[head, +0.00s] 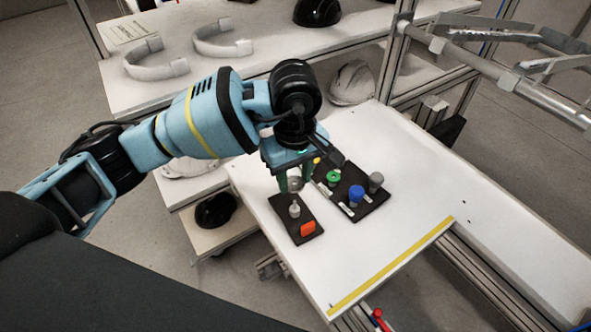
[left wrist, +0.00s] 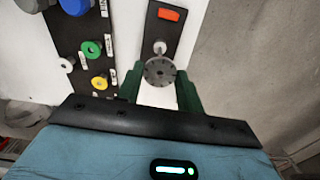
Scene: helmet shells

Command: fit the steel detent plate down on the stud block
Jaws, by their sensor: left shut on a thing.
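My left gripper (head: 293,183) has green fingers, which also show in the left wrist view (left wrist: 160,85). They are shut on the steel detent plate (left wrist: 160,72), a round grey disc with small holes around a centre hole. The plate also shows in the head view (head: 295,184). The stud block (head: 285,203) is a dark plate with an upright pale stud and an orange block; it also shows in the left wrist view (left wrist: 155,29). The held plate is on the stud's far side in the head view, not around it. Its height is hard to tell. My right gripper is not in view.
A dark board (head: 345,191) with green, blue, grey and yellow pieces stands close beside the stud block. The white table (head: 400,225) is clear to the right, with a yellow strip (head: 390,268) along its front. White helmet parts (head: 222,40) lie on a shelf behind.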

